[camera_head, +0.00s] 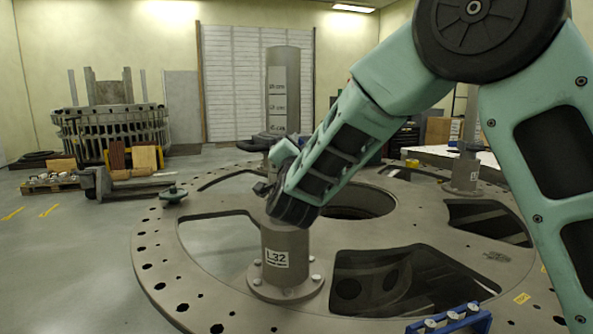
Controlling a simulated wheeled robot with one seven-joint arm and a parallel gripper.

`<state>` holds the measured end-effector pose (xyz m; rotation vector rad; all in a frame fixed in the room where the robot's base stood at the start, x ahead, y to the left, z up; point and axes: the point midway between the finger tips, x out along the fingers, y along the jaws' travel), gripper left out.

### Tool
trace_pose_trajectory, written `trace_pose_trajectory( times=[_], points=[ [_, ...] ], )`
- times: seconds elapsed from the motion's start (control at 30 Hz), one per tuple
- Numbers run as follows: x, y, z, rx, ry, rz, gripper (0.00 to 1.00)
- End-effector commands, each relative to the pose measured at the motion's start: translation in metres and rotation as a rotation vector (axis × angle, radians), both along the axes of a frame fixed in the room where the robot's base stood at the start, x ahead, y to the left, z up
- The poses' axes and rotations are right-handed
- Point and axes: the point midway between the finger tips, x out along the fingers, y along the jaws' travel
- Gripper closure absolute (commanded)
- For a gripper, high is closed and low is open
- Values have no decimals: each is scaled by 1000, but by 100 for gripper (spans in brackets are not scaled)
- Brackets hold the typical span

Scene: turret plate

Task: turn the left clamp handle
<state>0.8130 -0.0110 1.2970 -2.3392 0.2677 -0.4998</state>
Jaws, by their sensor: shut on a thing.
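A grey post marked L32 (285,262) stands upright on the turret plate (165,268), on a round bolted foot. My green arm reaches down from the upper right to the top of this post. The dark end of my arm covers the post's top, where the left clamp handle appears to be. The handle itself is hidden or too small to make out. My gripper (264,189) shows only in part, at the top of the post. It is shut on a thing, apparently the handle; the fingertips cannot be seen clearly.
The plate has large openings, one (408,281) right of the post. A similar post (464,174) stands at the right. A green knob-like part (174,194) sits on the left rim. A blue rack (450,320) is at the front edge. A pallet jack (125,183) stands behind on open floor.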

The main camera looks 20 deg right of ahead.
Motion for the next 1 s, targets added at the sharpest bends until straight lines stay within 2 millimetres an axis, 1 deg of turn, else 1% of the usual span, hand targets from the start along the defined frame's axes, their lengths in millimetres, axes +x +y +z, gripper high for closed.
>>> trace_pose_trajectory(
  times=[0.03, 0.6, 0.8, 1.0],
  points=[
    [-1, -1, -8, 47, -8, 0, 100],
    [0, -5, -11, 562, -41, -1, 100],
    [0, -6, -11, 694, -49, -2, 100],
    [0, -6, -12, 775, -54, -2, 100]
  ],
)
